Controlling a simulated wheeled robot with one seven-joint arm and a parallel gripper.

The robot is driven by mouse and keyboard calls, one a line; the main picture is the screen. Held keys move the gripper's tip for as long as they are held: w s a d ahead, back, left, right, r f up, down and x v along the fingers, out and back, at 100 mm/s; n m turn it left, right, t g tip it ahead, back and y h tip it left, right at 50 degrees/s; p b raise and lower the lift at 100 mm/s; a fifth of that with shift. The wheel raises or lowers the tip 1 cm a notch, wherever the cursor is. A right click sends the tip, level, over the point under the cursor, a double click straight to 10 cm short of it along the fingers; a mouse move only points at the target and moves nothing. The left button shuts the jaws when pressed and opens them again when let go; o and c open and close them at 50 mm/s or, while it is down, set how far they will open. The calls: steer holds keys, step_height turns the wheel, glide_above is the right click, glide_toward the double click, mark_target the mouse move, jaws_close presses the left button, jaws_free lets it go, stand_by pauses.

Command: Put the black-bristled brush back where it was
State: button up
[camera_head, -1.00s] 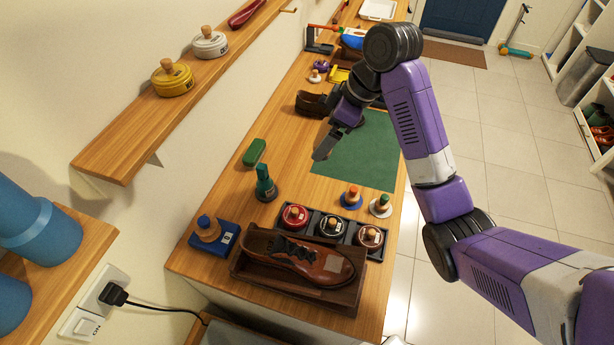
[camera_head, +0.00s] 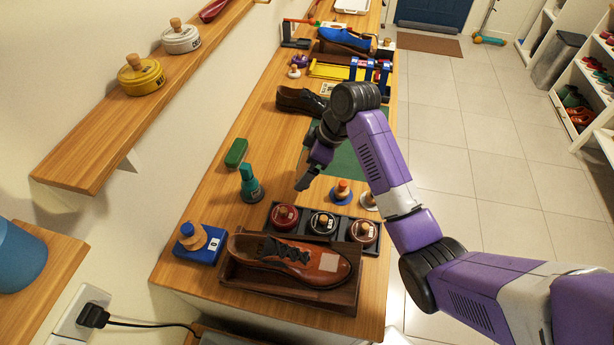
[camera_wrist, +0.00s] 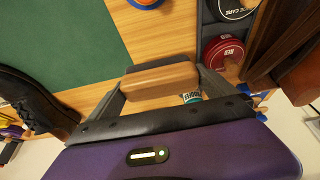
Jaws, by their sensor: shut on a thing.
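My gripper (camera_wrist: 160,82) is shut on a rounded wooden block (camera_wrist: 160,79), which looks like a brush back. In the head view my gripper (camera_head: 304,182) hangs over the bench, just beyond the tins and near the mat's near left corner. The held piece is not clear in that view.
A black tray (camera_head: 269,226) of three tins and a brown shoe (camera_head: 295,262) in a wooden box lie nearer. A green dauber (camera_head: 250,186) and green block (camera_head: 236,152) stand left. The green mat (camera_head: 345,160) and a dark shoe (camera_head: 298,100) lie beyond.

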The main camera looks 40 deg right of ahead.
steer(key=shift+f, duration=2.55)
steer(key=shift+f, duration=0.1)
steer(key=o, duration=0.9)
steer(key=shift+o, duration=0.2)
steer(key=b+v, duration=0.1)
steer(key=v, duration=1.1)
steer(key=shift+s+a, duration=0.1)
steer(key=shift+s, duration=0.05)
